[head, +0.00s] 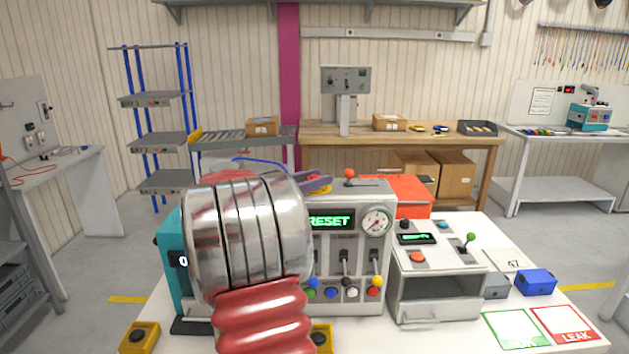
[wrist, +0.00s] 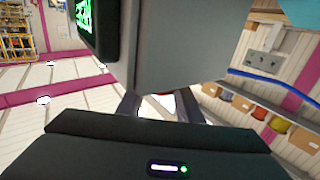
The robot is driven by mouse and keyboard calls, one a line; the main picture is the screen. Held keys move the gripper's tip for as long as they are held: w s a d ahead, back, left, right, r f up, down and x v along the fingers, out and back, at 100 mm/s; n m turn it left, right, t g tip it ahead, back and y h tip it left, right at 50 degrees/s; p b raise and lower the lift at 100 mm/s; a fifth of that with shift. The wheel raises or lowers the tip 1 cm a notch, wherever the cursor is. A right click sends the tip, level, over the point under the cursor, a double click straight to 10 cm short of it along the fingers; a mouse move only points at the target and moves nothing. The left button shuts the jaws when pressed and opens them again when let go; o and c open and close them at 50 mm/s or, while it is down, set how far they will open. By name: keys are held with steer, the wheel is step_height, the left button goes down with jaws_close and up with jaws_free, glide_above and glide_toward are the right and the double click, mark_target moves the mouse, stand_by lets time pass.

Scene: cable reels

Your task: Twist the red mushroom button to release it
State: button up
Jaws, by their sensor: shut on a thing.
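My gripper (wrist: 157,104) shows in the wrist view, its two dark fingers reaching up to the lower edge of a grey housing (wrist: 190,45). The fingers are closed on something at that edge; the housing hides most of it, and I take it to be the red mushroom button. In the head view my arm's metal and red segments cover the left part of the grey control panel (head: 385,270), and my gripper is hidden behind them. The panel's green display (head: 330,222) reads RESET. No red mushroom button shows clearly in either view.
The panel carries a dial gauge (head: 376,221), levers and several coloured knobs. A red-knobbed lever (head: 348,174) stands on top. At right is a grey box with a drawer (head: 433,306) and an orange-red button (head: 418,257). A blue block (head: 536,282) and LEAK card (head: 567,326) lie beyond.

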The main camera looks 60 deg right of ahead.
steer(key=o, duration=1.1)
steer(key=shift+s, duration=0.2)
steer(key=shift+w+a, duration=0.35)
steer(key=shift+a, duration=0.05)
steer(key=v, duration=1.2)
steer(key=shift+a, duration=0.35)
